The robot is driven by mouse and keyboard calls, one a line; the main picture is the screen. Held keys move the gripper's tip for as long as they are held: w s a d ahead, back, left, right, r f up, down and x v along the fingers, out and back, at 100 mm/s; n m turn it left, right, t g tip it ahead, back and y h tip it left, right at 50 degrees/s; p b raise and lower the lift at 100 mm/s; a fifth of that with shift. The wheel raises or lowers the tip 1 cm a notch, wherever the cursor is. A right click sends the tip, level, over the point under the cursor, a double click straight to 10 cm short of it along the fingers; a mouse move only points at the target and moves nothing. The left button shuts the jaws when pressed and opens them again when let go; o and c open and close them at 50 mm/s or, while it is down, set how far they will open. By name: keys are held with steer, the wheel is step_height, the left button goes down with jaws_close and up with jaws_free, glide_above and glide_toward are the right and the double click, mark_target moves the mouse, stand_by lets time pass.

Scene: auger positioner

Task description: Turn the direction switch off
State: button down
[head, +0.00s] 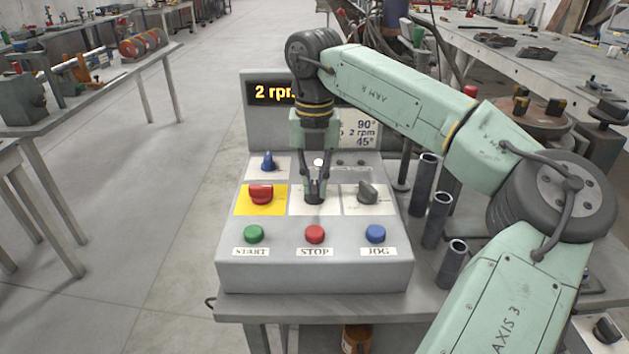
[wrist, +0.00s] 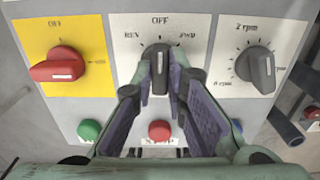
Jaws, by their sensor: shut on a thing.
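The direction switch (wrist: 159,62) is a dark knob in the middle of a white plate (wrist: 124,24) marked REV, OFF and FWD. In the wrist view its white line points straight up at OFF. My gripper (wrist: 160,80) is shut on the knob, one finger on each side. In the head view my gripper (head: 315,193) reaches down from above onto the middle plate, and its fingers mostly hide the knob.
To the left is a red rotary switch (head: 261,193) on a yellow plate; to the right is a grey speed knob (head: 368,192). Green (head: 254,234), red (head: 315,234) and blue (head: 376,233) buttons line the front. A display (head: 270,93) reads 2 rpm, partly hidden by my arm.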

mark_target(314, 186)
steer(key=c, duration=1.6)
jaws_free()
steer(key=shift+r, duration=0.1)
step_height(314, 186, up, 12)
